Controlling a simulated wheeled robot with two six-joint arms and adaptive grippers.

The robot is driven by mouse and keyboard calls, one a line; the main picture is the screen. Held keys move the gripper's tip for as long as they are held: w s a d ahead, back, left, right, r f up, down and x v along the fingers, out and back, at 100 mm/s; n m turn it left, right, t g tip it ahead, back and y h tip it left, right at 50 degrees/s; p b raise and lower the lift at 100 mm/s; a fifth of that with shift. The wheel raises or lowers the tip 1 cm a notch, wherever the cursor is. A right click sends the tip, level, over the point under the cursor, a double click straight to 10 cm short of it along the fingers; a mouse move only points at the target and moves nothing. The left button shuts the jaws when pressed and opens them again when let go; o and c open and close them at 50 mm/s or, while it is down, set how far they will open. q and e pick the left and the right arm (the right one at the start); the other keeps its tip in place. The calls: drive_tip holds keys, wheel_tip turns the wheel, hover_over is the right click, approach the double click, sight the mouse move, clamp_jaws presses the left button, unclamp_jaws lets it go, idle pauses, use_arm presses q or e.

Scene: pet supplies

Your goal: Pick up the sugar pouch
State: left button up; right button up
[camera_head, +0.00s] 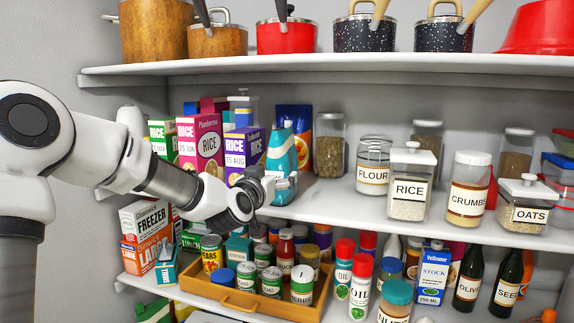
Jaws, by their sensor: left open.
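A teal pouch (282,150) with a narrow top stands on the middle shelf, right of the rice boxes. No sugar label is readable, so I cannot confirm that it is the sugar pouch. A dark blue and orange pack (300,122) stands just behind to the right. My right gripper is not in view.
Rice boxes (208,142) stand close on the left. A tall jar (329,150), a flour jar (373,178) and a rice jar (409,190) stand to the right. Below is a wooden tray (236,303) of spice jars.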

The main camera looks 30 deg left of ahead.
use_arm(q)
drive_tip(key=p+x, duration=0.3)
drive_tip(key=x, duration=0.3)
drive_tip(key=shift+w+a+f, duration=0.1)
drive_tip(key=shift+a+f, duration=0.1)
drive_tip(key=shift+w+a+f, duration=0.1)
drive_tip(key=shift+w+f, duration=0.1)
drive_tip(key=shift+w, duration=0.15)
drive_tip(key=shift+s+r, duration=0.1)
drive_tip(key=shift+s, duration=0.05)
drive_tip(key=c, duration=1.4)
